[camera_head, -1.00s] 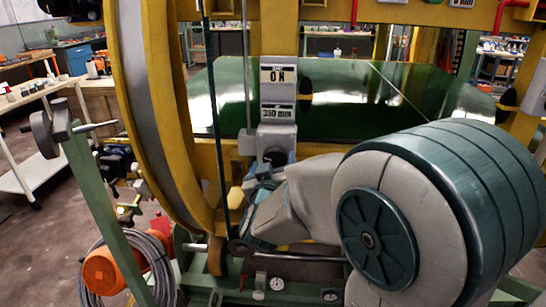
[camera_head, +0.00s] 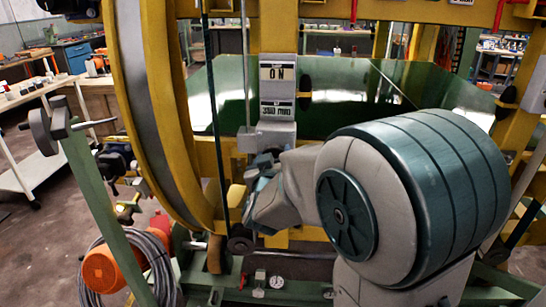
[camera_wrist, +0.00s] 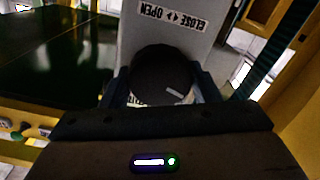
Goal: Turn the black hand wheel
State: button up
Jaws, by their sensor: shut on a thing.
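The black hand wheel (camera_wrist: 162,75) is a round dark knob in the wrist view, on a pale grey panel (camera_wrist: 185,48) with an upside-down "CLOSE / OPEN" label. My gripper (camera_wrist: 158,88) has one finger on each side of the wheel and is shut on it. A pale mark shows on the wheel's lower right face. In the head view my gripper (camera_head: 265,172) is just below the grey box (camera_head: 277,100) marked "ON". The wheel is mostly hidden there by my gripper and arm.
A large yellow ring (camera_head: 172,110) curves along the left of the box. A green glossy panel (camera_head: 350,100) lies behind it. A green post with a crank (camera_head: 55,130) stands at the left. An orange motor (camera_head: 110,268) and coiled cable (camera_head: 150,265) are at lower left.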

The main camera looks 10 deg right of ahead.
jog(key=shift+f+m+b, duration=0.15)
jog(key=shift+m+b, duration=0.15)
jog(key=shift+b, duration=0.1)
jog(key=m+b, duration=0.4)
jog(key=b, duration=0.1)
jog(key=shift+f+m, duration=0.1)
jog(key=shift+m, duration=0.3)
jog(key=m+b, duration=0.2)
jog(key=shift+d+m, duration=0.1)
jog(key=shift+m, duration=0.2)
jog(key=shift+m+b, duration=1.3)
jog(key=shift+m, duration=0.2)
jog(key=shift+r, duration=0.2)
jog(key=o, duration=1)
jog(key=shift+s, duration=0.1)
